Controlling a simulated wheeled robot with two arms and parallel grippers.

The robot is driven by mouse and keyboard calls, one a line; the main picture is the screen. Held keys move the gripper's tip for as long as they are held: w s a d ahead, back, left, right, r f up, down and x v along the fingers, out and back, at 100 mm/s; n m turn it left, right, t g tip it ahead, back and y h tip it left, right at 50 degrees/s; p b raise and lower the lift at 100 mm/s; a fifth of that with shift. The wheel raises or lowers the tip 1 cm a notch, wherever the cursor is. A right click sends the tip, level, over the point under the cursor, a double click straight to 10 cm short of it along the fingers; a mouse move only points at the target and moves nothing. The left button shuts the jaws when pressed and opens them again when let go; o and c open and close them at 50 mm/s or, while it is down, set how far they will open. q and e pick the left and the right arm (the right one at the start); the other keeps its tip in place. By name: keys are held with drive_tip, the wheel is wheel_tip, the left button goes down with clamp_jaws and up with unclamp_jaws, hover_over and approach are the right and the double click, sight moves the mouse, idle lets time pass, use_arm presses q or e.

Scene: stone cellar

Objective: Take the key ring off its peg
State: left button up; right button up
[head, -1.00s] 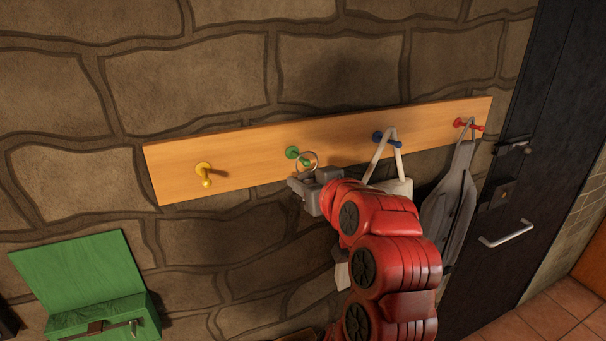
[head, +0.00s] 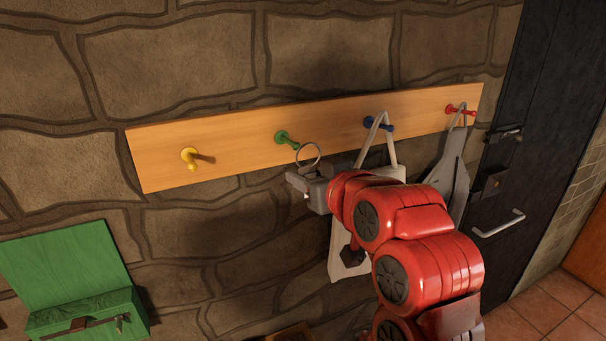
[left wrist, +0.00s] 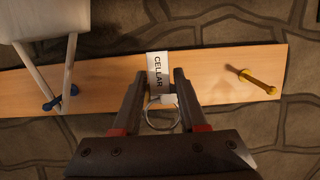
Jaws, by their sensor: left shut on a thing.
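The key ring is a thin metal hoop (head: 307,154) with a white tag marked CELLAR (left wrist: 158,70), seen in the left wrist view. My left gripper (head: 297,180) is shut on the key ring's hanging part, below the hoop. In the head view the hoop stands just right of the green peg's (head: 284,138) tip, its left edge overlapping the tip. I see no peg running through the hoop, but cannot tell whether they touch. The green peg is hidden in the left wrist view. My right gripper is not in view.
The wooden board (head: 235,150) also bears a yellow peg (head: 190,158), bare, a blue peg (head: 371,123) with a pale strapped bag (head: 345,250), and a red peg (head: 456,111) with a grey item (head: 450,180). A green box (head: 80,310) is lower left, a dark door (head: 530,130) right.

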use_arm(q)
drive_tip(key=s, duration=0.1)
drive_tip(key=s+d, duration=0.1)
drive_tip(key=s, duration=0.1)
drive_tip(key=s+d+b, duration=0.1)
drive_tip(key=shift+s, duration=0.35)
